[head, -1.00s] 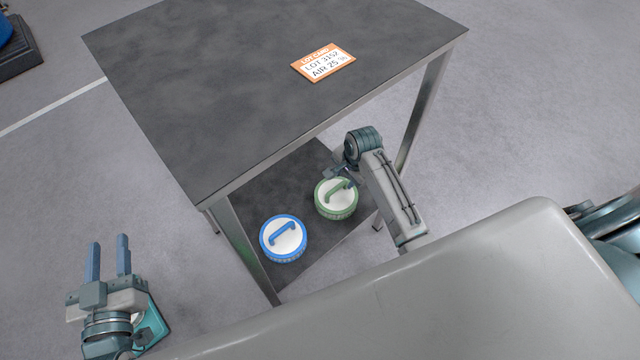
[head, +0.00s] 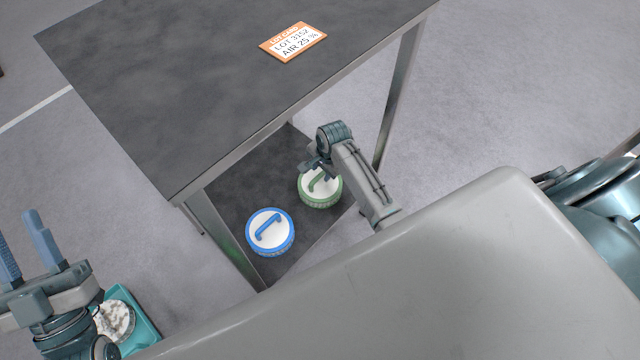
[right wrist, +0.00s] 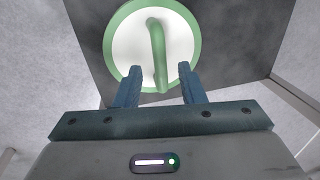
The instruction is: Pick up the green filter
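The green filter (head: 320,190) is a round white-topped canister with a green rim and green bar handle. It stands on the lower shelf (head: 240,190) of the table. In the right wrist view the green filter (right wrist: 180,30) lies just ahead, its handle end between the fingertips. My right gripper (head: 318,172) is at the filter's handle; its fingers (right wrist: 158,78) are open, one on each side of the handle, with gaps showing. My left gripper (head: 22,240) is open and empty at the left, away from the table.
A blue filter (head: 270,232) stands beside the green one on the lower shelf. The dark tabletop (head: 200,80) overhangs the shelf and carries an orange-edged lot card (head: 293,42). Table legs (head: 398,95) stand at the corners. A teal tray (head: 142,318) shows at lower left.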

